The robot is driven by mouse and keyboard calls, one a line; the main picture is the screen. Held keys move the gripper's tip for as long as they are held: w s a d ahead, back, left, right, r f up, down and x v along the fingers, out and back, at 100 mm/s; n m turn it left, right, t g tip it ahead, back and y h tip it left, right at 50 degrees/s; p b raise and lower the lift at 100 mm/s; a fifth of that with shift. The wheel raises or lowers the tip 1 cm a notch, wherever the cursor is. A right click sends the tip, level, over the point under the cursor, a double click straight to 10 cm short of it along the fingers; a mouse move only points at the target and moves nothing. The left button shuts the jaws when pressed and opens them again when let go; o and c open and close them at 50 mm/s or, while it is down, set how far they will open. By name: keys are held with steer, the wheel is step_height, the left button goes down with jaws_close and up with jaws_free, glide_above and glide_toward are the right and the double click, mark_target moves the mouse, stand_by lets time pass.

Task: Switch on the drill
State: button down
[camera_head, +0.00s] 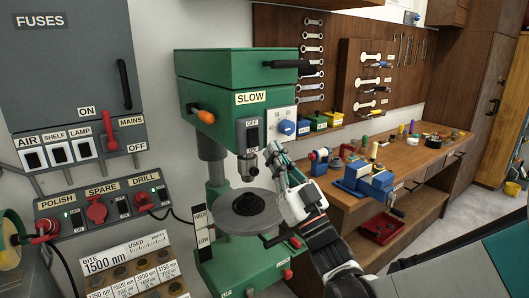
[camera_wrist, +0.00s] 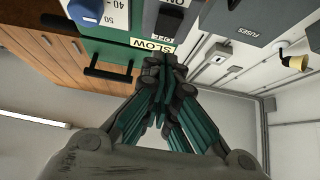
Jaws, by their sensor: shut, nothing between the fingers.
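The drill (camera_head: 238,75) is a green drill press with a SLOW label on its front. Its black switch plate (camera_head: 249,136) is marked OFF at the top; it also shows, upside down, in the wrist view (camera_wrist: 170,20). A blue knob (camera_head: 287,127) on a white dial is right of the switch, and it also shows in the wrist view (camera_wrist: 88,12). My gripper (camera_head: 273,152) is shut and empty, a little below and right of the switch plate. In the wrist view its closed fingertips (camera_wrist: 160,66) overlap the drill's front; contact cannot be told.
The round drill table (camera_head: 238,218) lies below the gripper. An orange-tipped lever (camera_head: 206,117) sticks out left and a black handle (camera_head: 289,64) right. A socket panel with a DRILL switch (camera_head: 163,194) is at left. A workbench (camera_head: 420,155) with a blue vise (camera_head: 370,185) is at right.

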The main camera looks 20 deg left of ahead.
mark_target(254, 131)
steer(key=shift+w+a+f+b, duration=0.1)
steer(key=shift+w+a+b, duration=0.5)
steer(key=shift+w+a, duration=0.95)
steer(key=shift+s+a, duration=0.1)
